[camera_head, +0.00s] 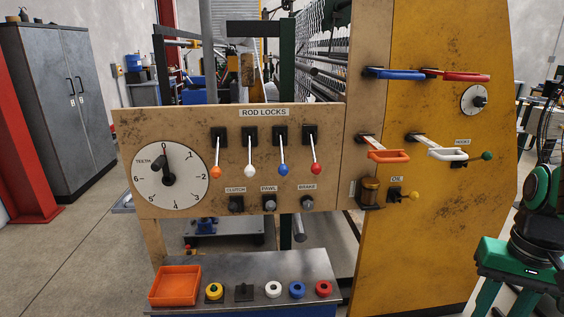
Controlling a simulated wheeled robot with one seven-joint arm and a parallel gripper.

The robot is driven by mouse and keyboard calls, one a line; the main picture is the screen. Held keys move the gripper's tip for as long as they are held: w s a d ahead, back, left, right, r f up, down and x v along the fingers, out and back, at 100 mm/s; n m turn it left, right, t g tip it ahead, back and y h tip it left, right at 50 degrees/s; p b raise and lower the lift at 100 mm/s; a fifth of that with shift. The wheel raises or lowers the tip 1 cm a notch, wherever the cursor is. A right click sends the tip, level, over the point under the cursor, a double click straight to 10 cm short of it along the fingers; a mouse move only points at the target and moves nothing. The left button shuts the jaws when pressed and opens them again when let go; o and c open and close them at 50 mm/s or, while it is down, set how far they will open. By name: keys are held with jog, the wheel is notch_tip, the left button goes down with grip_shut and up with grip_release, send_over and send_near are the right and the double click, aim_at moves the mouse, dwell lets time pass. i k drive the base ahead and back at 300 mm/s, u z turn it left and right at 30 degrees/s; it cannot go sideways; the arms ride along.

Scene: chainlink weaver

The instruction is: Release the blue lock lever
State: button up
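The blue lock lever (283,168) hangs from its black mount under the ROD LOCKS label, third from the left in a row of levers. Its pale rod points down and ends in a blue knob. The orange lever (216,170) and white lever (250,169) hang to its left, and the red lever (316,167) to its right. All hang down in much the same way. My gripper is not in view; only green and black parts that look like my arm show at the right edge, apart from the panel.
A dial (170,178) marked TEETH sits left of the levers. Clutch, pawl and brake controls (270,203) sit below. Blue, red, orange and white handles (388,155) stick out from the yellow panel at right. A shelf (245,265) below holds an orange tray (175,299) and coloured rings.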

aim_at(283, 170)
jog(key=z, duration=0.95)
jog(key=k, duration=1.1)
jog(key=u, duration=0.95)
jog(key=i, duration=1)
